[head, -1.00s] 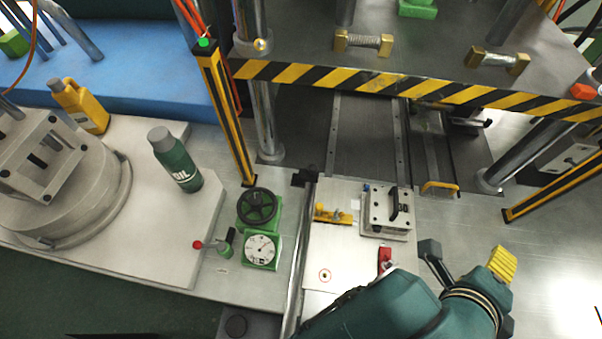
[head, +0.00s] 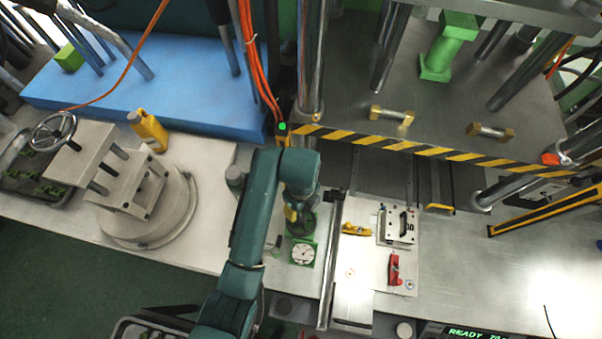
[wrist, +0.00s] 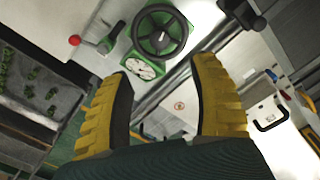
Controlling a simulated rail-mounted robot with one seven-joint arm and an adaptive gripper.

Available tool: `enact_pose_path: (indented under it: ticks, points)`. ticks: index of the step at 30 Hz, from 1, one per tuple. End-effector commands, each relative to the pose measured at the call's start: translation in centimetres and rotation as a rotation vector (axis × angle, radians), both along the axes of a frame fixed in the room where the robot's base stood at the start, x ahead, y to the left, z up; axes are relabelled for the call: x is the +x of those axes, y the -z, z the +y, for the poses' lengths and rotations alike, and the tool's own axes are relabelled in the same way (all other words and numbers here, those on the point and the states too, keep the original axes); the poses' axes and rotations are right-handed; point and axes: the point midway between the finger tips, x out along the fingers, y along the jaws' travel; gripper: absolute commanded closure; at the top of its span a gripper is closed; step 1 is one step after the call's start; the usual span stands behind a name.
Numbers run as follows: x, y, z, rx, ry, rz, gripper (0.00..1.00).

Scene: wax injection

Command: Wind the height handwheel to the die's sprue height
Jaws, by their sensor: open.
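The height handwheel is a black spoked wheel on a green housing with a white dial (head: 302,253) below it. In the head view the handwheel (head: 307,222) is partly hidden by my arm. In the wrist view the handwheel (wrist: 161,33) shows whole, with the dial (wrist: 143,65) beside it. My gripper (wrist: 164,65) is open and empty, its yellow fingers on either side of the view, pointing toward the wheel and apart from it. The die (head: 397,226), a silver block with a black handle, sits on a pale plate right of the wheel. The dial reading is too small to tell.
A yellow tool (head: 356,229) and a red tool (head: 394,268) lie near the die. A round grey fixture (head: 150,210) stands left of my arm. The striped press edge (head: 430,150) is behind. The right bench is mostly clear.

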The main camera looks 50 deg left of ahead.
Motion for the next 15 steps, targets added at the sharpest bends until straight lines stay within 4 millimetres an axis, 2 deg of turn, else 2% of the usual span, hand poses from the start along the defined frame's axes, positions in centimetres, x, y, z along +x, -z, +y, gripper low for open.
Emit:
enact_pose_path:
  ticks: [9,15]
  points:
    - [-0.1,7.8,-0.2,-0.004,0.001,0.005,0.39]
    - [0.0,11.5,-0.1,-0.001,0.001,0.002,0.39]
